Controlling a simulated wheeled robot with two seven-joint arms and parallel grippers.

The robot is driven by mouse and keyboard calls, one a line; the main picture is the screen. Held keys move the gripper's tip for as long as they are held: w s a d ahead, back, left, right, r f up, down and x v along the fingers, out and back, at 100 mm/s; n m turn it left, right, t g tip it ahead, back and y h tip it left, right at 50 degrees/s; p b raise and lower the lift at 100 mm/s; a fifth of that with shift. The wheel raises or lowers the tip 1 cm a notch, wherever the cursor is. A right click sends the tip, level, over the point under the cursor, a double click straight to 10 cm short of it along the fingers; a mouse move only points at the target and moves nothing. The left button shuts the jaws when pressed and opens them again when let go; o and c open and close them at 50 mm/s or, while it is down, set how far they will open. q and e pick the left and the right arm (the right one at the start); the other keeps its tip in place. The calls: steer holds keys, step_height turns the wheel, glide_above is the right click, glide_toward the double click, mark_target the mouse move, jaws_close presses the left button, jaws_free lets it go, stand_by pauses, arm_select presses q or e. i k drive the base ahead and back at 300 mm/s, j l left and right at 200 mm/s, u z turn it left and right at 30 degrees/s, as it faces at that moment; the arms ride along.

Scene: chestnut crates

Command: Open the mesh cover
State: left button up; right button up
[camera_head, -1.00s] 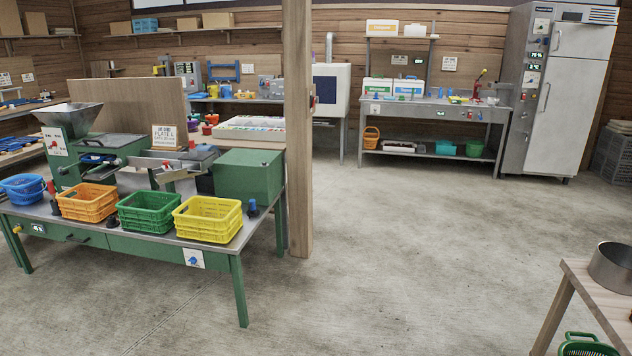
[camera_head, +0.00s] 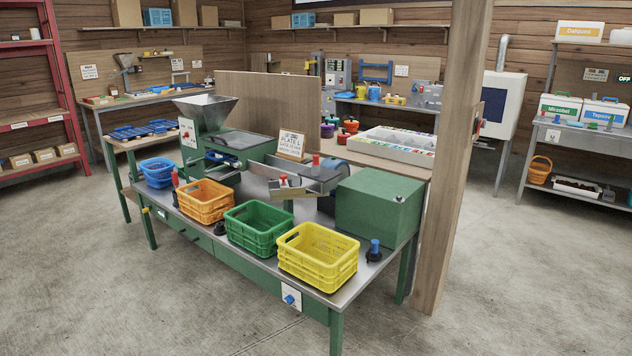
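I cannot make out a mesh cover for certain in the head view. A green machine with a metal hopper (camera_head: 203,112) stands on a green-legged metal table (camera_head: 352,287). A grey-topped part (camera_head: 240,139) lies right of the hopper, and a closed green box (camera_head: 380,207) sits at the table's right end. A blue basket (camera_head: 158,173), an orange basket (camera_head: 206,203), a green basket (camera_head: 257,229) and a yellow basket (camera_head: 317,252) stand along the front edge. Neither of my grippers is in view.
A wooden post (camera_head: 452,150) stands just right of the table. Red shelving (camera_head: 62,95) is at the far left. A workbench (camera_head: 160,95) is behind, and another bench (camera_head: 575,146) with labelled boxes is at the right. The concrete floor in front and at right is clear.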

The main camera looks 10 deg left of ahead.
mark_target(238, 140)
steer(key=i+j+u, duration=0.15)
steer(key=i+u, duration=0.9)
steer(key=u, duration=0.15)
steer(key=i+j, duration=0.15)
steer(key=i, duration=0.3)
steer(key=i+j, duration=0.1)
steer(key=i, duration=0.3)
steer(key=i+j+z, duration=0.2)
steer(key=i+z, duration=0.25)
steer(key=i+j+z, duration=0.15)
steer(key=j+z, duration=0.3)
steer(key=i+j+z, duration=0.25)
steer(key=z, duration=0.2)
steer(key=i+j+z, duration=0.25)
steer(key=j+z, duration=0.2)
steer(key=j, duration=0.2)
steer(key=j+z, duration=0.25)
steer(key=j, duration=0.15)
steer(key=i, duration=0.05)
